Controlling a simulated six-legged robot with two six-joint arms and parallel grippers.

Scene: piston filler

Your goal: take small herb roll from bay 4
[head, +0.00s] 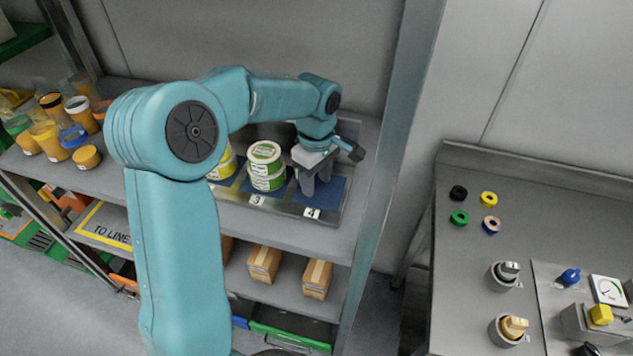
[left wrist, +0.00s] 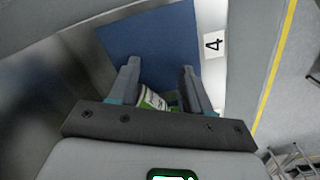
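My left gripper (head: 314,184) reaches down over bay 4, whose blue mat (head: 326,193) and "4" label (head: 312,214) show at the right end of the shelf. In the left wrist view its two fingers (left wrist: 160,72) stand apart, with bare blue mat (left wrist: 150,30) between and beyond the tips. A small piece of a white and green item (left wrist: 152,99) shows low between the fingers, mostly hidden by the palm; I cannot tell whether it is the small herb roll or something in bay 3. No roll shows in bay 4 in the head view. My right gripper is not in view.
White and green stacked items (head: 266,166) stand in bay 3, just left of the gripper. A yellow item (head: 223,162) stands further left. The shelf's grey upright (head: 392,150) is close on the right. A grey table (head: 560,225) with several coloured rings stands beyond.

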